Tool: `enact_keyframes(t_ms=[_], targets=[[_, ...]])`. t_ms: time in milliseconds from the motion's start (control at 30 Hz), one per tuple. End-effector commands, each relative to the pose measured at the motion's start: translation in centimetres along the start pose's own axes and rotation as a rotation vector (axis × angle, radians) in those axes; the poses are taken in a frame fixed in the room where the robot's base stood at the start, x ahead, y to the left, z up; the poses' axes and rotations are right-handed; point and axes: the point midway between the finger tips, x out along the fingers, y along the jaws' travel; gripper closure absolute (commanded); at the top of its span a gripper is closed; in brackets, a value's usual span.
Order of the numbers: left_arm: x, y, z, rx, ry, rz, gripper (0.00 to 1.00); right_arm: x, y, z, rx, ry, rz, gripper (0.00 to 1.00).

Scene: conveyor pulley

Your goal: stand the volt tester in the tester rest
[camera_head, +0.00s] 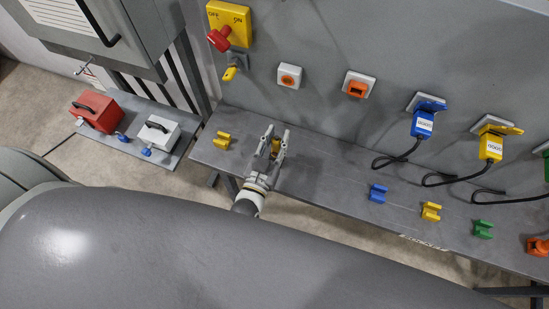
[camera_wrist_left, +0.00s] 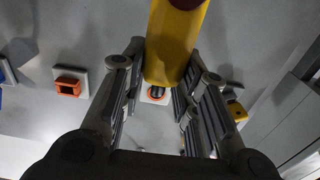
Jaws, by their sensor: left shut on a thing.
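My left gripper (camera_head: 273,138) is above the grey bench, its fingers pointing towards the wall. It is shut on the yellow volt tester (camera_head: 276,147), which is mostly hidden by the fingers in the head view. In the left wrist view the volt tester (camera_wrist_left: 171,50) shows as a long yellow body with a dark red part at the top edge, between the fingers (camera_wrist_left: 160,80). A small yellow notched holder (camera_head: 222,140), apparently the tester rest, stands on the bench to the left of the gripper, apart from it and empty. My right gripper is not in view.
The bench (camera_head: 325,180) also carries blue (camera_head: 378,193), yellow (camera_head: 431,211) and green (camera_head: 483,229) holders to the right. Corded plugs, a round button (camera_head: 290,75) and an orange socket (camera_head: 357,86) are on the wall. A yellow switch box (camera_head: 229,20) hangs at upper left.

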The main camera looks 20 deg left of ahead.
Motion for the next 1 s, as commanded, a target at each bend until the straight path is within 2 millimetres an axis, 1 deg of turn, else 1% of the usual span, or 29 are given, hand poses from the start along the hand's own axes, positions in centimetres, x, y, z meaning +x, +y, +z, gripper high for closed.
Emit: enact_keyframes(t_ms=[133, 167, 333, 567, 700, 733, 933, 967, 1000], targets=[[0.02, 0.00, 0.28, 0.000, 0.001, 0.000, 1.00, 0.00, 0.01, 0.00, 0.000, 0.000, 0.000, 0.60], [0.02, 0.00, 0.26, 0.000, 0.001, 0.000, 0.69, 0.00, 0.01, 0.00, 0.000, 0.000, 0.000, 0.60], [0.01, 0.00, 0.26, 0.000, 0.000, 0.000, 0.47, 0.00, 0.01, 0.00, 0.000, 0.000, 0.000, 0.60], [0.00, 0.00, 0.27, 0.000, 0.000, 0.000, 0.46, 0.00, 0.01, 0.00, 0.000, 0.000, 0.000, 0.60], [-0.02, 0.00, 0.30, 0.000, -0.001, 0.000, 0.30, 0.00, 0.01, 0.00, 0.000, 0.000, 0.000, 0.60], [-0.02, 0.00, 0.31, 0.000, -0.001, 0.000, 0.28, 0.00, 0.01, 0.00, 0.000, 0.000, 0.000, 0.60], [-0.01, 0.00, 0.29, 0.000, -0.001, 0.000, 0.28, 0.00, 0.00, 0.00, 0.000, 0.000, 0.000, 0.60], [-0.01, 0.01, 0.29, 0.000, -0.001, 0.000, 0.27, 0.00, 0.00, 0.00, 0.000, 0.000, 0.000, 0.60], [-0.01, 0.01, 0.29, 0.000, -0.001, 0.000, 0.22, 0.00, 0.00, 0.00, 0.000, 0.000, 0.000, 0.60]])
